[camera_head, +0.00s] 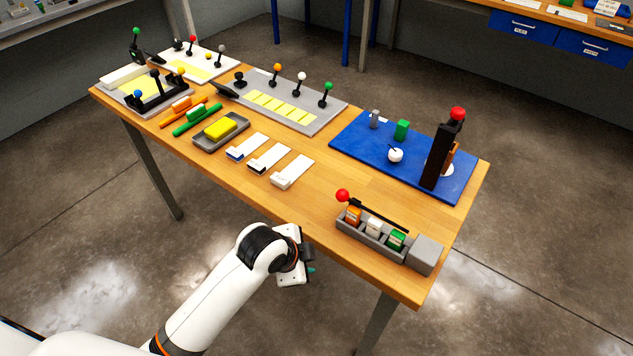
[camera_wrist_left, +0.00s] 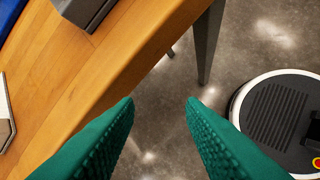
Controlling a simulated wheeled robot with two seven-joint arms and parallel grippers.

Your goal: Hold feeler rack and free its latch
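What I take for the feeler rack is a grey tray (camera_head: 372,243) near the table's front right edge. It holds an orange block (camera_head: 354,215), a white block (camera_head: 374,226) and a green block (camera_head: 396,239), with a grey box at its right end. A black bar (camera_head: 382,215) with a red knob (camera_head: 342,195) lies along its back side; it looks like the latch. My left gripper (camera_wrist_left: 160,103) is open and empty, beyond the table's front edge, left of the rack and apart from it. In the head view its fingers are mostly hidden by the wrist. My right gripper is not in view.
A blue mat (camera_head: 350,140) behind the rack carries a tall black post (camera_head: 440,155) with a red ball and small parts. White cards (camera_head: 292,171), a tray with a yellow block (camera_head: 221,128) and lever panels (camera_head: 285,108) stand left. Bare wood lies left of the rack.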

